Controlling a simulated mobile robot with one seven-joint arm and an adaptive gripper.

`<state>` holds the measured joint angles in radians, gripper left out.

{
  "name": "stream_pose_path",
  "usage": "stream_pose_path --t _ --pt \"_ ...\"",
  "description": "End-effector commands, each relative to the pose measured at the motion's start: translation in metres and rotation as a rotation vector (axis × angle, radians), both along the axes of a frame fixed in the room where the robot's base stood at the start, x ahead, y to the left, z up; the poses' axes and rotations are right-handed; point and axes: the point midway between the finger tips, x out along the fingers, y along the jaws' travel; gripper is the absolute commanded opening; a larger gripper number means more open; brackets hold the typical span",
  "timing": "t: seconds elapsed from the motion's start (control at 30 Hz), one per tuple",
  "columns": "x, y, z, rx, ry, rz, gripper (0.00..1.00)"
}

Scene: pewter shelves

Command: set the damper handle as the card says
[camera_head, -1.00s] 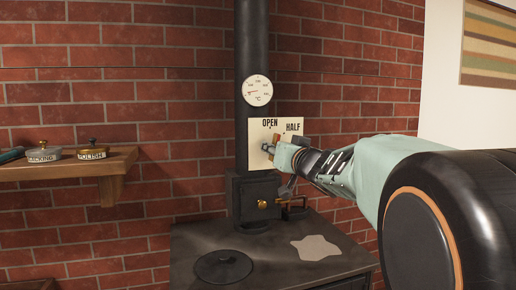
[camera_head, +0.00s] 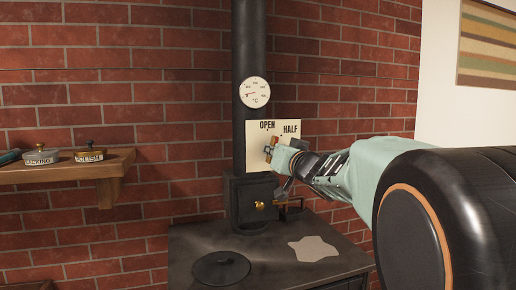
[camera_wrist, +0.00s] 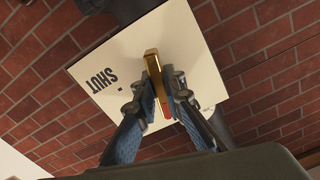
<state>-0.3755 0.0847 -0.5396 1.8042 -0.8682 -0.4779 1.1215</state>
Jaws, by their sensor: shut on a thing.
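The damper handle is a brass-coloured bar with a red patch at one end, seen in the wrist view (camera_wrist: 153,68) in front of a cream plate (camera_wrist: 195,45). My gripper (camera_wrist: 160,92) is shut on the handle, one finger on each side. In the head view the plate (camera_head: 290,148) is on the stovepipe and reads OPEN at the top and HALF at the upper right. SHUT shows upside down in the wrist view. In the head view my gripper (camera_head: 272,156) hides much of the handle and the plate's lower part. I see no separate instruction card.
A round thermometer (camera_head: 255,92) is on the black stovepipe (camera_head: 249,40) above the plate. Below are a small brass knob (camera_head: 260,205) and the stove top (camera_head: 265,255) with a round lid (camera_head: 221,267). A wooden shelf (camera_head: 120,166) with tins is at the left.

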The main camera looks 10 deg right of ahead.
Motion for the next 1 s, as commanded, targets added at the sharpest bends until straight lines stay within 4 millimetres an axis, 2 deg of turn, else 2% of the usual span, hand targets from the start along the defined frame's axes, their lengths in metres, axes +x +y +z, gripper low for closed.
stream_pose_path --t 0.13,0.6,1.0 --pt "0.0004 -0.0024 0.0050 0.084 0.020 -0.003 0.00" --pt "0.0007 -0.0045 0.0026 0.398 0.079 -0.002 0.00" --pt "0.0009 -0.0044 -0.0001 0.509 0.098 0.000 0.00"
